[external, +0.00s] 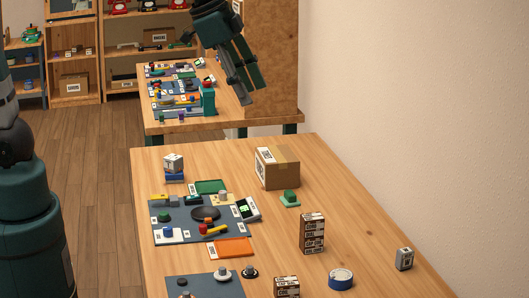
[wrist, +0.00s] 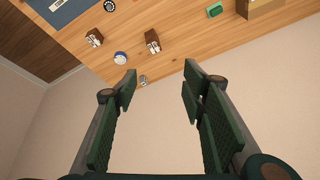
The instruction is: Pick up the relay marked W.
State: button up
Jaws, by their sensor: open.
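A small grey block (external: 404,259) with a pale label stands alone near the right edge of the near table; it also shows small in the wrist view (wrist: 143,79). Another grey-white labelled block (external: 173,161) sits on a blue thing at the table's back left. The markings on both are too small to read, so I cannot tell which is the relay marked W. My gripper (external: 249,98) hangs high, its fingers apart and empty, well away from both blocks. In the wrist view its open fingers (wrist: 159,76) frame the wall and table edge.
A cardboard box (external: 277,168), a tall brown carton (external: 312,233), blue tape (external: 340,279) and a green piece (external: 290,198) stand on the table. A dark mat (external: 180,208) with several parts lies left. The table's right side is mostly bare beside the wall.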

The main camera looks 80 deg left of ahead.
jog(key=w+d+f+m+g, duration=0.1)
jog(key=w+d+f+m, duration=0.1)
jog(key=w, duration=0.4)
jog(key=w+d+f+m, duration=0.1)
jog(key=w+d, duration=0.1)
jog(key=w, duration=0.4)
jog(key=m+g, duration=0.4)
jog(key=m, duration=0.4)
send_over(406, 249)
jog(key=f, duration=2.8)
jog(key=shift+s+a, duration=0.15)
jog(key=shift+a, duration=0.05)
jog(key=shift+d+f, duration=0.15)
jog(key=shift+f, duration=0.25)
jog(key=shift+f, duration=0.1)
jog(key=shift+f, duration=1.15)
jog(key=shift+f, duration=0.15)
